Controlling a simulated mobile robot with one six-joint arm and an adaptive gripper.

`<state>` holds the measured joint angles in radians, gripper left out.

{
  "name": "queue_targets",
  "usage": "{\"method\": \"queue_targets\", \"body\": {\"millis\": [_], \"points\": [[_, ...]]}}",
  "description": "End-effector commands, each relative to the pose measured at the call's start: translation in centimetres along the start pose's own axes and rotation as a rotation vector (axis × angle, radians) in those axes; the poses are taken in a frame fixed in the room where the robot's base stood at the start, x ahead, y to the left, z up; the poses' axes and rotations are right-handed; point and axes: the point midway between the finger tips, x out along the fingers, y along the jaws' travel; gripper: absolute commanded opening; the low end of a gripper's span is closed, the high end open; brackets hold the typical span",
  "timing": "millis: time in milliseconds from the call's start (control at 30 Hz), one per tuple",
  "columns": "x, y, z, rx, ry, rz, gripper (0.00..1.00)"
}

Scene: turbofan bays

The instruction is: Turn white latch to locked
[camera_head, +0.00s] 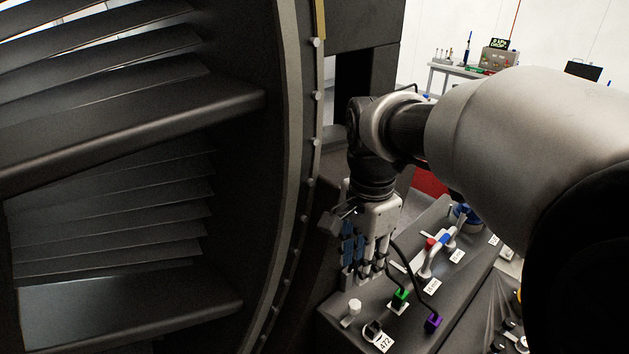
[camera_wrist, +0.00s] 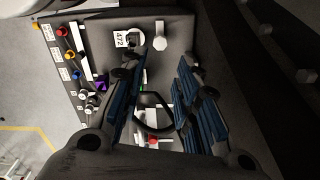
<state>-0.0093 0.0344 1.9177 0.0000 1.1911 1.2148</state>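The white latch (camera_head: 351,311) is a small white piece with a raised end, at the near left corner of a dark panel. In the wrist view the white latch (camera_wrist: 160,36) stands just beyond the fingertips, roughly in line with the gap between them. I cannot tell from its shape whether it is locked. My gripper (camera_head: 358,284) points down over the panel, above and behind the latch, apart from it. In the wrist view my gripper (camera_wrist: 163,62) shows two blue-padded fingers spread apart, with nothing held between them.
A black round fitting (camera_head: 372,331) beside a "472" label sits right of the latch. A green connector (camera_head: 400,297) and a purple connector (camera_head: 433,321) carry a black looping cable close to my fingers. The large turbofan casing (camera_head: 291,180) rises close on the left.

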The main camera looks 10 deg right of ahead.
Motion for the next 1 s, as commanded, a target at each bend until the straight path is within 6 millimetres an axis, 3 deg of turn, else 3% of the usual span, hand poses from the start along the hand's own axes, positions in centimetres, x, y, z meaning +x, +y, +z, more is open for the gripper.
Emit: {"method": "queue_targets", "body": {"millis": [200,500,700,1000], "points": [[5.2,0.1,0.0,-0.001,-0.002,0.005,0.29],[10.9,0.1,0.0,-0.001,-0.001,0.002,0.29],[12.6,0.0,0.0,-0.001,0.000,-0.001,0.29],[12.8,0.0,0.0,-0.001,0.001,-0.001,0.29]]}}
